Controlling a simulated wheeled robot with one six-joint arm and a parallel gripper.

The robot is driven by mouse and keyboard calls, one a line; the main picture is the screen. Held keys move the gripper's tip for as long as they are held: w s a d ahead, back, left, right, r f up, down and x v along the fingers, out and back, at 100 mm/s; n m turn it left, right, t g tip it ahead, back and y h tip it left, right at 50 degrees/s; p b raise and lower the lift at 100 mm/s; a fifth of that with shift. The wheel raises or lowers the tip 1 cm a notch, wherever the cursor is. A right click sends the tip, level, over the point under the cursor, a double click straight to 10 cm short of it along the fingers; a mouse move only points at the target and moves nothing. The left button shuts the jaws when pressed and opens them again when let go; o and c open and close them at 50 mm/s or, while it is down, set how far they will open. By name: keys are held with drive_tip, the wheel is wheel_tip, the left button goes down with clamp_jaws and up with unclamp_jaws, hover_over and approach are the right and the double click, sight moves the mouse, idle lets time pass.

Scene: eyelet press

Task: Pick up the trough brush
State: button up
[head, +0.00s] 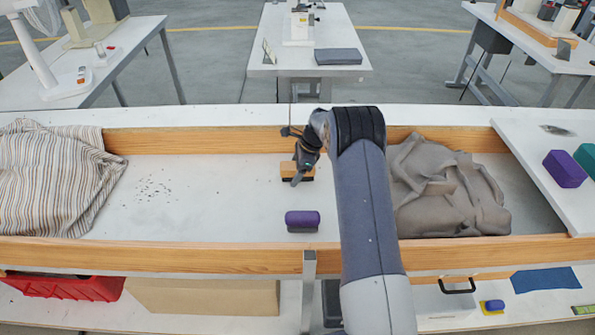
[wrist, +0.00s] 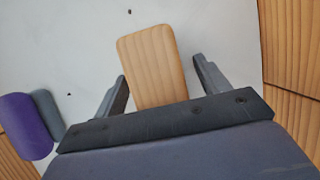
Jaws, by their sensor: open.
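The trough brush (head: 308,172) has a pale wooden block with a dark underside, and lies on the white trough floor near the back wall. My gripper (head: 299,176) is over it in the head view and partly hides it. In the wrist view the wooden back of the brush (wrist: 150,58) reaches up between the two spread fingers of my gripper (wrist: 162,78). A gap shows on each side, wider on the right. The near end of the brush is hidden behind the gripper body. The gripper is open and holds nothing.
A purple block with a grey side (head: 302,219) lies in front of the brush; it also shows in the wrist view (wrist: 24,124). Striped cloth (head: 55,178) is at left, grey cloth (head: 445,185) at right. Wooden trough walls (head: 200,255) run front and back. Dark specks lie on the floor at left.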

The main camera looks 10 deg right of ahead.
drive_tip(key=shift+f, duration=0.15)
drive_tip(key=c, duration=1.1)
wheel_tip(320, 180, up, 10)
drive_tip(key=shift+r, duration=0.2)
